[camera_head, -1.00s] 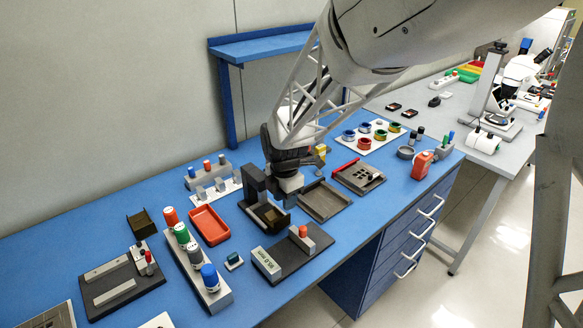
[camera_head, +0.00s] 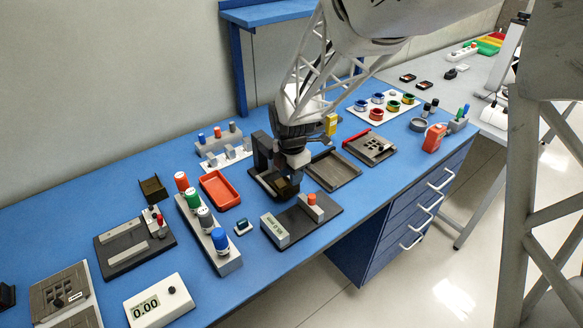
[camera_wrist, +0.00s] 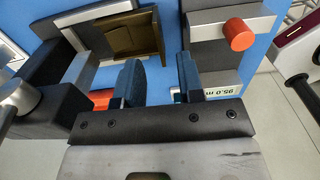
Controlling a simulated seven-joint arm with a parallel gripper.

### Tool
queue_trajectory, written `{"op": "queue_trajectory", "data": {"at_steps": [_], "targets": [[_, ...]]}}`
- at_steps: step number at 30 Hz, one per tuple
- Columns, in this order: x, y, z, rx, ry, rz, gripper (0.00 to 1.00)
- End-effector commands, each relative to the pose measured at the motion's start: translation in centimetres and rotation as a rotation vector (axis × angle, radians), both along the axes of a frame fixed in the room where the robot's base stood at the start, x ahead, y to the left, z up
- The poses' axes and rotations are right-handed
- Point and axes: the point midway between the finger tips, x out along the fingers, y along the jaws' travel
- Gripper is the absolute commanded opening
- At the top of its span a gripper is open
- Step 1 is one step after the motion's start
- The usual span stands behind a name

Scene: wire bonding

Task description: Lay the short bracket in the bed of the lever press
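The lever press (camera_head: 262,152) stands in the middle of the blue table, a dark upright on a dark base. A brown, channel-shaped piece, which looks like the short bracket (camera_head: 286,188), is in its bed. In the wrist view the bracket (camera_wrist: 132,40) shows at the top, beside a pale metal bar of the press (camera_wrist: 92,14). My gripper (camera_head: 293,172) is close over the press, partly hiding it. In the wrist view its two blue fingers (camera_wrist: 158,78) are apart with nothing between them, and the bracket lies beyond their tips. Contact under the bracket is hidden.
A gauge with an orange knob (camera_head: 312,199) stands in front of the press. A red tray (camera_head: 221,191) and a block with coloured caps (camera_head: 211,235) are left. A shallow dark tray (camera_head: 333,172) is right. Another dark brown piece (camera_head: 153,190) is at the left.

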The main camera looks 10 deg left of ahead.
Motion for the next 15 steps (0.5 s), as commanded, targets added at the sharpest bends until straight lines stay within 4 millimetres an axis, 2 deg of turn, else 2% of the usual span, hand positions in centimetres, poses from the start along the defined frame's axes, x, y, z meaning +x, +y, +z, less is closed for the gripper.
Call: {"op": "queue_trajectory", "data": {"at_steps": [9, 15], "targets": [[0.0, 0.0, -3.7, -0.001, 0.001, 0.0, 0.35], [0.0, 0.0, -4.9, 0.0, 0.0, 0.0, 0.35]]}}
